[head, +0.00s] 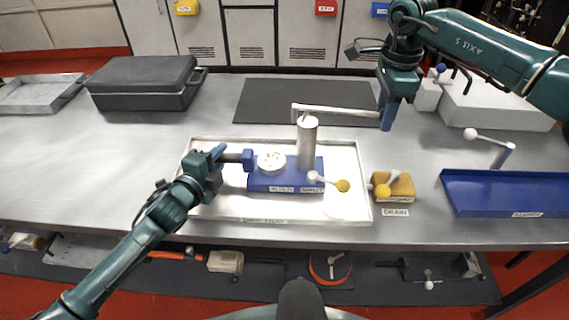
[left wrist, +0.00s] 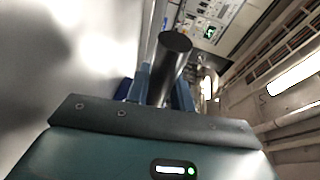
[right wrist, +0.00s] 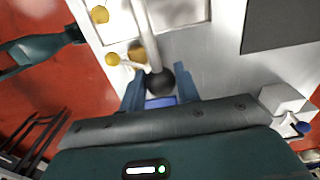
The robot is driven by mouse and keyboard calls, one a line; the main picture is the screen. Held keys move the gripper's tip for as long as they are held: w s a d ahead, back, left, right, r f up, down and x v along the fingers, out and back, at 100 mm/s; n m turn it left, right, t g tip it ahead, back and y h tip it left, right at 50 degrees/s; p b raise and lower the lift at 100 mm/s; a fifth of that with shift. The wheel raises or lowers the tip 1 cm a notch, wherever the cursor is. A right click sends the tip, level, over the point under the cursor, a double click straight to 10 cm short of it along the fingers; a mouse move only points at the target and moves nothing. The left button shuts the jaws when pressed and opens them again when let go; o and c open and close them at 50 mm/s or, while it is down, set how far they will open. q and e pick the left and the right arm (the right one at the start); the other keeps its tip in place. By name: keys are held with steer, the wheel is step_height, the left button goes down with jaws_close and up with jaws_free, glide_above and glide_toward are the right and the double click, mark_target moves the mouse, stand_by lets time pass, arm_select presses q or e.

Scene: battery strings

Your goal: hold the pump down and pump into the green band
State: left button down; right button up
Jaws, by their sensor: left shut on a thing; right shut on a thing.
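The pump has a blue base (head: 285,180), an upright grey cylinder (head: 307,145) and a round white gauge (head: 271,161). The gauge's needle and green band are too small to read. A pale lever (head: 340,111) runs nearly level from the cylinder top to the right. My right gripper (head: 387,112) is shut on the lever's end; the right wrist view shows its dark knob (right wrist: 160,83) between the fingers. My left gripper (head: 240,158) is at the base's left end, shut on a dark round grip (left wrist: 171,62), mostly hidden in the head view.
The pump stands in a shallow pale tray (head: 240,214). A yellow drain block (head: 394,188) sits right of it, and a blue tray (head: 505,193) further right. A dark case (head: 143,82) stands at back left. A dark mat (head: 290,103) lies behind the pump.

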steer(key=shift+w+r, duration=0.1)
steer(key=shift+r, duration=2.1)
steer(key=shift+a+r, duration=0.1)
steer(key=shift+r, duration=0.4)
steer(key=shift+d+f, duration=0.2)
steer(key=shift+f, duration=1.2)
steer(key=shift+a+f, duration=0.15)
steer(key=shift+f, duration=0.8)
steer(key=shift+a+f, duration=0.15)
steer(key=shift+f, duration=0.85)
steer(key=shift+a+f, duration=0.15)
steer(key=shift+f, duration=1)
